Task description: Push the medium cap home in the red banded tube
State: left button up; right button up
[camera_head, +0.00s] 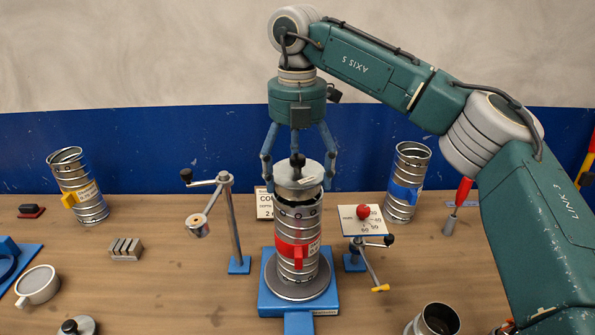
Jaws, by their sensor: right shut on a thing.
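The red banded tube (292,228), a ribbed metal duct, stands upright on a round grey plate over a blue base (269,302) in the middle of the bench. The medium cap (286,178), a grey metal disc with a black knob, is at the tube's mouth and looks slightly tilted. Its rim shows above the tube's dark top edge; I cannot tell how deep it sits. My right gripper (298,180) points straight down over the tube, its blue fingers on both sides of the cap, shut on it. My left gripper is not in view.
A crank post (233,228) stands close left, and a dial plate with a red ball (362,212) close right. A yellow banded tube (92,207) and a blue banded tube (408,172) stand farther back. Loose caps (40,282) lie front left. Bare bench shows around (170,285).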

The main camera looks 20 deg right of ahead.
aim_at(297, 156)
jog(key=shift+f+b, duration=1.45)
jog(key=shift+f, duration=0.65)
jog(key=o, duration=1.2)
jog(key=shift+r, duration=0.1)
notch_tip(297, 156, up, 12)
jog(key=shift+f, duration=0.1)
